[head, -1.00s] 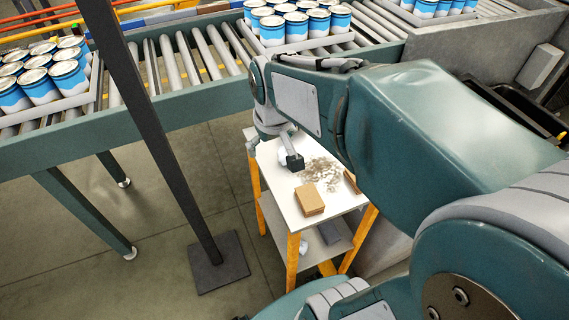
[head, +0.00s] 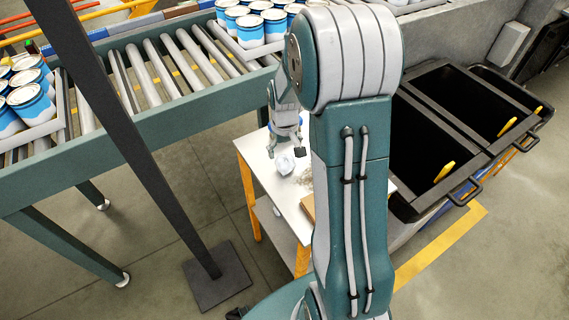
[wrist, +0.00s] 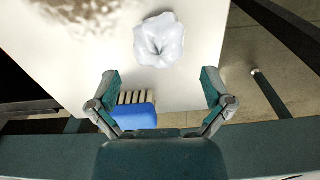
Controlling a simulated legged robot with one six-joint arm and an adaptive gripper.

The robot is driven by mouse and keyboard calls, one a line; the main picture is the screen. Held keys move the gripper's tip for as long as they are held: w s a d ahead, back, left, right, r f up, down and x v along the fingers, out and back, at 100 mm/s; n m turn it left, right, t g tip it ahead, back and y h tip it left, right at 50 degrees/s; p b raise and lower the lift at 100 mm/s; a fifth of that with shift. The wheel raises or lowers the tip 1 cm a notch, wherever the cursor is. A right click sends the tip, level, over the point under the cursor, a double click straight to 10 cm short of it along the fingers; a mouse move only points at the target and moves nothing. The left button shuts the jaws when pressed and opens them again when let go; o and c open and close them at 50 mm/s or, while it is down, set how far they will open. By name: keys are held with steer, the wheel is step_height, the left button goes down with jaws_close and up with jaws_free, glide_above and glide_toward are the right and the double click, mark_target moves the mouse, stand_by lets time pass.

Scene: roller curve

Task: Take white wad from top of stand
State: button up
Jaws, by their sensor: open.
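The white wad (wrist: 159,40) lies on the white top of the stand (wrist: 85,62), ahead of my gripper's fingertips in the wrist view. In the head view the wad (head: 285,163) shows on the stand top (head: 258,148), just below my gripper (head: 286,143). My gripper (wrist: 160,80) is open, with its two fingers wide apart and nothing between their tips. The wad is apart from the fingers. A blue brush (wrist: 136,116) with pale bristles lies beside the left finger in the wrist view, partly hidden by the gripper.
Brown debris (wrist: 90,12) lies on the stand top, near a brown block (head: 308,207) partly hidden by my arm. A roller conveyor (head: 150,75) with paint cans runs behind. A dark post (head: 135,130) stands left. Black bins (head: 440,115) are at the right.

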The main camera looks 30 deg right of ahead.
mark_target(285, 158)
steer(key=shift+a+f, duration=0.1)
steer(key=shift+f, duration=0.25)
steer(key=f, duration=0.5)
steer(key=shift+d, duration=0.2)
steer(key=shift+a, duration=0.15)
steer(key=c, duration=0.6)
